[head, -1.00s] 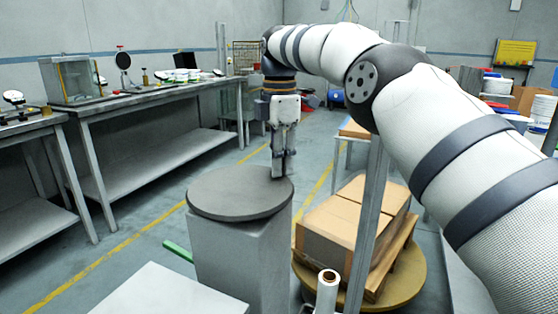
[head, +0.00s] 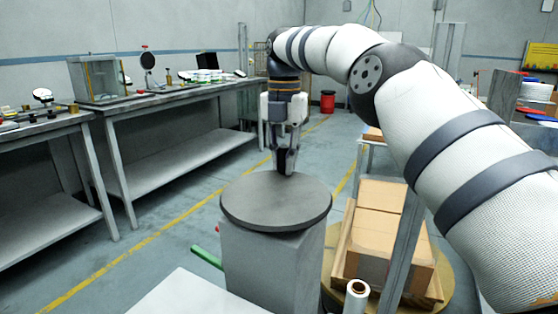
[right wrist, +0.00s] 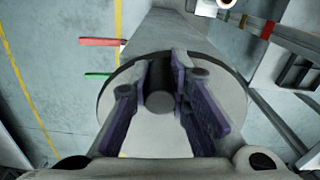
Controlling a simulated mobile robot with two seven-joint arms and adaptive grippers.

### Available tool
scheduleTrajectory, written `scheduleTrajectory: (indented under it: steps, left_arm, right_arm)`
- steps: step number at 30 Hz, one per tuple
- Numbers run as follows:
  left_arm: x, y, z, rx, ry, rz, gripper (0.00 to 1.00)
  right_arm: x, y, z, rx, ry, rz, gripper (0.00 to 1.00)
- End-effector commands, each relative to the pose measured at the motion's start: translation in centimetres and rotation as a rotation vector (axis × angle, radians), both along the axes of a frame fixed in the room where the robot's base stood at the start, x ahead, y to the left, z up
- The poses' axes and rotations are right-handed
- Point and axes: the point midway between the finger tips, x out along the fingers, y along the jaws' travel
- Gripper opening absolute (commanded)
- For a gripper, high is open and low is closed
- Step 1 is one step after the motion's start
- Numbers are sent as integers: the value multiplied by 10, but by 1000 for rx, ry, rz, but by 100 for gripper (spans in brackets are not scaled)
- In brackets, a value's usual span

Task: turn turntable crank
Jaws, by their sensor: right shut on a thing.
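The turntable is a round dark grey disc (head: 276,203) on a square grey pedestal (head: 265,262), in the lower middle of the head view. My right gripper (head: 287,168) points down at the disc's far edge. In the right wrist view its purple-padded fingers stand on both sides of a dark upright crank knob (right wrist: 160,103) and are shut on it. The disc (right wrist: 225,85) shows behind the fingers in that view. In the head view the gripper hides most of the knob. My left gripper is not in view.
A green bar (head: 207,257) sticks out left of the pedestal; a red bar (right wrist: 100,42) also shows in the wrist view. Boxes (head: 383,230) on a pallet stand close on the right. Workbenches (head: 170,98) line the left wall. The floor between is clear.

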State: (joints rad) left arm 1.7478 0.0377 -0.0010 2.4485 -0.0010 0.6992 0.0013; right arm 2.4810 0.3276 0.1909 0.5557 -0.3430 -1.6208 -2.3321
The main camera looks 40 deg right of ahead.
Motion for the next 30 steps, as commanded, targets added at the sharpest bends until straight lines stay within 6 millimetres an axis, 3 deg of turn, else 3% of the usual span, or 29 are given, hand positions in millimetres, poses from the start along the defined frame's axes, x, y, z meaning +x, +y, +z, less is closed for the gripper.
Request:
scheduleTrajectory:
  steps: [12,27,28,30]
  left_arm:
    - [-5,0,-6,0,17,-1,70]
    - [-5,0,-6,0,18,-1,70]
    - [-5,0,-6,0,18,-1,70]
    - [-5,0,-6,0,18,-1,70]
  right_arm:
    - [7,2,5,-6,-18,130,0]
    - [7,3,7,-6,-20,142,0]
    - [7,3,7,-5,-20,142,22]
    - [7,4,6,-4,-18,143,37]
